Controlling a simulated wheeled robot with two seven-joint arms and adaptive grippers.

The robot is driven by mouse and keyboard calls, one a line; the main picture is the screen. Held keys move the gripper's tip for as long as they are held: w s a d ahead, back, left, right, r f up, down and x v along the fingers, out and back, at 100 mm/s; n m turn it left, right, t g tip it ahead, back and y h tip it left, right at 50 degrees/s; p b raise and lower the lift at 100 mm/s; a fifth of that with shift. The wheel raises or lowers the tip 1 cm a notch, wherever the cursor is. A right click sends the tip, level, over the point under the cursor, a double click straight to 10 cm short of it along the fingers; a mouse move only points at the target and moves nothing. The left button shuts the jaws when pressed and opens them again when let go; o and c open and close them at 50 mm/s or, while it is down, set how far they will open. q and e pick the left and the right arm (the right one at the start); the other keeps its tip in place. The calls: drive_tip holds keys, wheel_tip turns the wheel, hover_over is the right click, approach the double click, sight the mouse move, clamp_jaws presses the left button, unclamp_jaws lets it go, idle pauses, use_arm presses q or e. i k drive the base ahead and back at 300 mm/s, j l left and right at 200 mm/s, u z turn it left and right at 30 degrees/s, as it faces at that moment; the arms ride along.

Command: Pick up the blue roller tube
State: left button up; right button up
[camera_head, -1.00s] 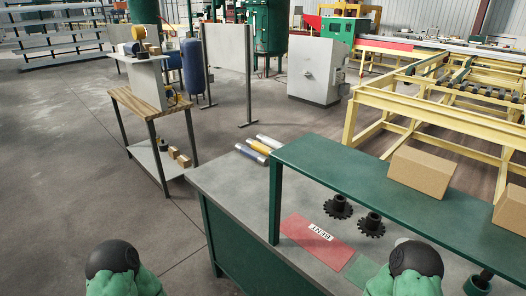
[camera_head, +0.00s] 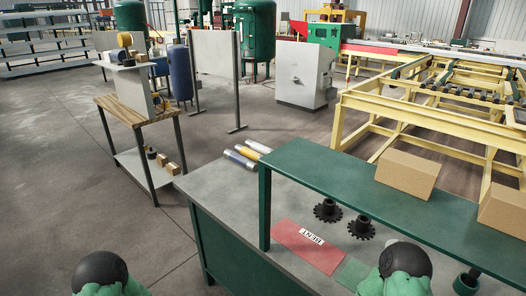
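Three roller tubes lie side by side at the back left of the grey bench top (camera_head: 215,186). The blue roller tube (camera_head: 238,159) is the nearest and leftmost, with pale ends. A yellow tube (camera_head: 246,153) lies just behind it, and a whitish tube (camera_head: 259,147) is farthest back. They lie close together; whether they touch is too small to tell. Only black and green rounded parts of my two arms show at the bottom edge. Both grippers are out of view.
A green raised shelf (camera_head: 330,168) spans the bench right of the tubes, carrying cardboard boxes (camera_head: 407,174). A small wooden-topped stand (camera_head: 135,110) is at left; floor between is clear.

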sight(242, 160)
drive_tip(key=k+j+u, duration=0.1)
drive_tip(key=k, duration=0.3)
drive_tip(key=i+j+u, duration=0.65)
drive_tip(key=i, duration=0.15)
drive_tip(key=i+j+u, duration=0.2)
drive_tip(key=i+u, duration=0.45)
drive_tip(key=i, duration=0.9)
drive_tip(key=i+j+z, duration=0.1)
drive_tip(key=i, duration=0.55)
drive_tip(key=i+j+z, duration=0.1)
drive_tip(key=i, duration=0.55)
drive_tip(key=i+l+z, duration=0.1)
drive_tip(key=i+z, duration=0.15)
drive_tip(key=z, duration=0.2)
drive_tip(key=i+z, duration=0.3)
drive_tip(key=z, duration=0.2)
drive_tip(key=i+j+z, duration=0.1)
drive_tip(key=i+z, duration=0.2)
drive_tip(key=z, duration=0.15)
drive_tip(key=i+j+z, duration=0.2)
drive_tip(key=z, duration=0.25)
